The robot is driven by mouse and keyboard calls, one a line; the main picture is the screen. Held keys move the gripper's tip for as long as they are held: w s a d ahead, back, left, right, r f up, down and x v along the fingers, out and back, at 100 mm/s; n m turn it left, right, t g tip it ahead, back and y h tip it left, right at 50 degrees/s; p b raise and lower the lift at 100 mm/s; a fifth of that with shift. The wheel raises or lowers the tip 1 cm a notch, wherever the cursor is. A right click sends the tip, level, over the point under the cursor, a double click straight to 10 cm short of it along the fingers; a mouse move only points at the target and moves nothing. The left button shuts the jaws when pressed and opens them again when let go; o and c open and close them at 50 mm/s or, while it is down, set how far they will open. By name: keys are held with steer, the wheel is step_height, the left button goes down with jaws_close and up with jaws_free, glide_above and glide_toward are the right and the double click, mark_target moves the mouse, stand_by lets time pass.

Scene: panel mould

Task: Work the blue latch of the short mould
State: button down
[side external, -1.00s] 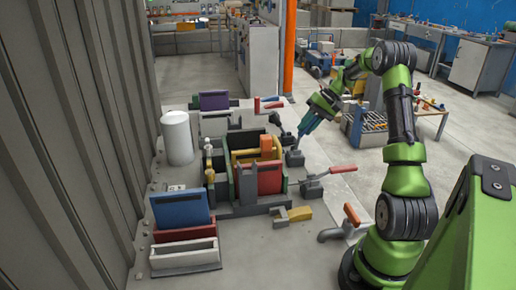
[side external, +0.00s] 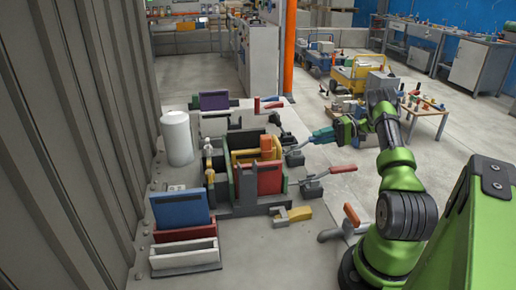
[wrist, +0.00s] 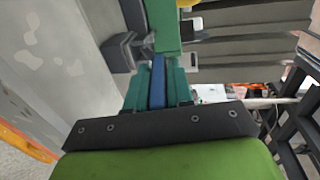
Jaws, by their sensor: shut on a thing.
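My gripper (side external: 311,139) has teal fingers and is shut on the blue latch's handle. In the wrist view, the blue handle (wrist: 158,78) lies between the two teal fingers (wrist: 158,90). In the side view, the handle is mostly hidden by the fingers. A thin metal lever runs from it down-left to the dark latch base (side external: 294,157), beside the mould's right side. The mould (side external: 246,190) has dark walls and holds yellow, red and green panels. The lever leans out to the right, away from the mould, at a low angle.
A red-handled latch (side external: 342,169) lies just in front of my gripper, pointing right. Another red handle (side external: 269,104) stands behind. A yellow piece (side external: 299,213) and an orange-handled clamp (side external: 351,214) are nearer. A white cylinder (side external: 177,137) stands left.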

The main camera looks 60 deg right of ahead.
steer(key=shift+s+d+f, duration=0.1)
steer(key=shift+f, duration=0.1)
stand_by(0.4)
steer(key=c, duration=1.1)
jaws_free()
steer(key=shift+r, duration=0.5)
step_height(320, 180, up, 3)
steer(key=s+a, duration=0.3)
steer(key=a, duration=0.1)
steer(key=s+a, duration=0.3)
steer(key=a, duration=0.1)
steer(key=s+a+r, duration=0.1)
steer(key=s+a, duration=0.3)
steer(key=shift+a, duration=0.25)
